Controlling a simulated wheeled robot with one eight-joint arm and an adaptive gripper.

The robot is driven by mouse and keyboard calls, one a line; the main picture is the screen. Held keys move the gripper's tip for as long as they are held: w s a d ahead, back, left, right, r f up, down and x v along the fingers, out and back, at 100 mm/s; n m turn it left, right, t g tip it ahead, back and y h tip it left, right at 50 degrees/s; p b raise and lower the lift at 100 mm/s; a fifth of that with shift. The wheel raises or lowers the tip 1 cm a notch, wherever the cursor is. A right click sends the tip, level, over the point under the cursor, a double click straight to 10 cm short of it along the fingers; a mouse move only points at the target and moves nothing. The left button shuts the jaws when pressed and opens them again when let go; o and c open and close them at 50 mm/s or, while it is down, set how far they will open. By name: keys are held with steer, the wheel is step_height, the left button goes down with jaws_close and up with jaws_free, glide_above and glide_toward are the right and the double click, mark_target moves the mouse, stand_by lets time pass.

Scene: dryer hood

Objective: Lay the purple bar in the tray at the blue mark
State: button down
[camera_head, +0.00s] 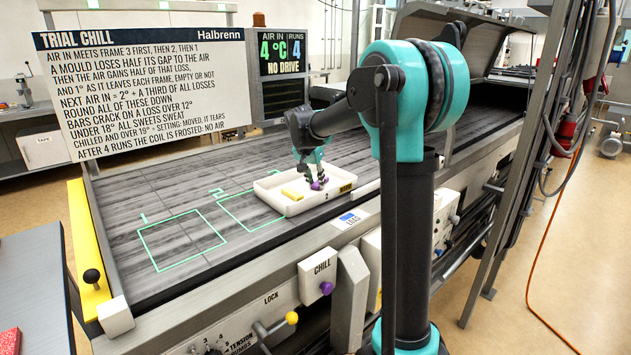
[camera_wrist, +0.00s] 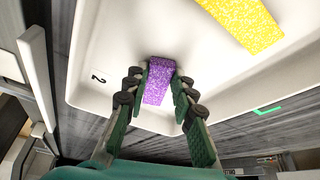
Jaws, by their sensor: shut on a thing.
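A purple speckled bar (camera_wrist: 159,80) is between the fingers of my gripper (camera_wrist: 160,88) in the wrist view. My gripper is shut on it, with the white tray (camera_wrist: 92,62) below; I cannot tell whether the bar touches the tray floor. In the head view my gripper (camera_head: 318,182) reaches down into the tray (camera_head: 300,208), right of a yellow bar (camera_head: 296,191). The yellow bar also lies in the tray in the wrist view (camera_wrist: 243,22). A blue mark (camera_head: 350,217) is on a label on the belt's front rail, just in front of the tray.
The tray stands on a dark belt with green outlined frames (camera_head: 182,240) to its left. A CHILL box with a purple knob (camera_head: 326,287) is on the front side. A rule board (camera_head: 145,90) and a display (camera_head: 283,57) stand behind. The belt's left part is clear.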

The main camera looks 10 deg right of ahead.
steer(key=c, duration=1.3)
jaws_free()
steer(key=shift+o, duration=0.2)
steer(key=v, duration=1.2)
steer(key=shift+r, duration=0.15)
